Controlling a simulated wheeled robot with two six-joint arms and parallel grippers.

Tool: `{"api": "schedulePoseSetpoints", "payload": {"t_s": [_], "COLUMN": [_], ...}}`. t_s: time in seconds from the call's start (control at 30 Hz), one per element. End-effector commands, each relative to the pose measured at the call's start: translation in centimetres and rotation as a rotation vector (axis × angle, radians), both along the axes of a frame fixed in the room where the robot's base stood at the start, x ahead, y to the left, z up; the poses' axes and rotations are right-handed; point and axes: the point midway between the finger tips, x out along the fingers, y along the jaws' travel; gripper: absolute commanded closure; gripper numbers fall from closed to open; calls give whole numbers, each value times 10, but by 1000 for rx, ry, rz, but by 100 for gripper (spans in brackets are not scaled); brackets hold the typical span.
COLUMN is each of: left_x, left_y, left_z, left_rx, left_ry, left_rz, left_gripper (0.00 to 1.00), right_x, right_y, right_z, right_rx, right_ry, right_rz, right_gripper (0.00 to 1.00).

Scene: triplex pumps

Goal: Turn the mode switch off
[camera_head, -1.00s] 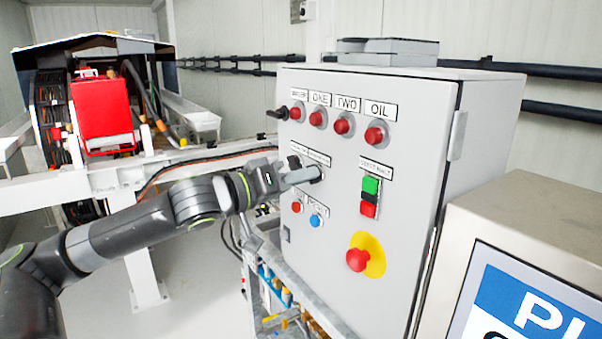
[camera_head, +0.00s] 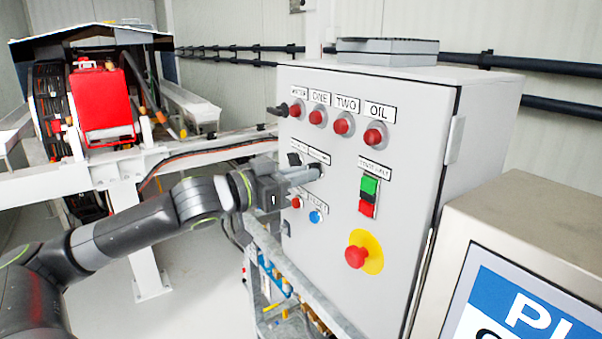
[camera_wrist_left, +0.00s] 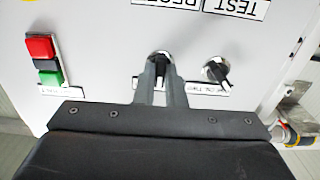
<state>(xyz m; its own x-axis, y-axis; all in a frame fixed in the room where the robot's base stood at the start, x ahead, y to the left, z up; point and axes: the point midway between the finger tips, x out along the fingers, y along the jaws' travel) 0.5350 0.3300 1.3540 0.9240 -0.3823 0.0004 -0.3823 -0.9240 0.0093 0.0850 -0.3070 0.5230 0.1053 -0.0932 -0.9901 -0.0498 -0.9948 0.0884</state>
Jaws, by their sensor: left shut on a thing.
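A grey control cabinet (camera_head: 330,250) carries two black rotary switches side by side at mid-height on its door. My left gripper (camera_head: 312,173) is shut on the right-hand switch (camera_head: 318,169), which its fingers partly hide. In the left wrist view, where the panel appears upside down, my two fingers (camera_wrist_left: 161,82) straddle this switch's knob (camera_wrist_left: 159,57). The other black switch (camera_wrist_left: 216,70) is free beside it; it also shows in the head view (camera_head: 294,159). The small label above the held switch is too small to read. My right gripper is not in view.
Red lamps (camera_head: 342,125) line the door's top. A green and red button pair (camera_head: 369,196), a blue button (camera_head: 315,217) and a red emergency stop (camera_head: 356,256) are nearby. A screen box (camera_head: 490,235) stands at right, a metal frame (camera_head: 290,285) below.

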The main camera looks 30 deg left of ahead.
Motion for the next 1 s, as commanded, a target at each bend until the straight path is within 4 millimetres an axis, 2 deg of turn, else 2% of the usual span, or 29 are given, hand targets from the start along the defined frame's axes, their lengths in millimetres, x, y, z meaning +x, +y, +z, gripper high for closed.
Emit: {"api": "schedulePoseSetpoints", "payload": {"t_s": [0.43, 0.47, 0.6, 1.0], "left_x": [0, 0, 0, 1], "left_y": [0, 0, 0, 1], "left_z": [0, 0, 0, 1], "left_rx": [9, 9, 8, 7], "left_ry": [-5, -5, -3, -3], "left_rz": [0, 0, 0, 0], "left_gripper": [100, 86, 68, 68], "right_x": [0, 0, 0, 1], "right_y": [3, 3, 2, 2], "right_z": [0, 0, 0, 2], "right_rx": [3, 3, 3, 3], "right_ry": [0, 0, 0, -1], "right_rz": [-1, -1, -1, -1], "right_gripper": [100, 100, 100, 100]}}
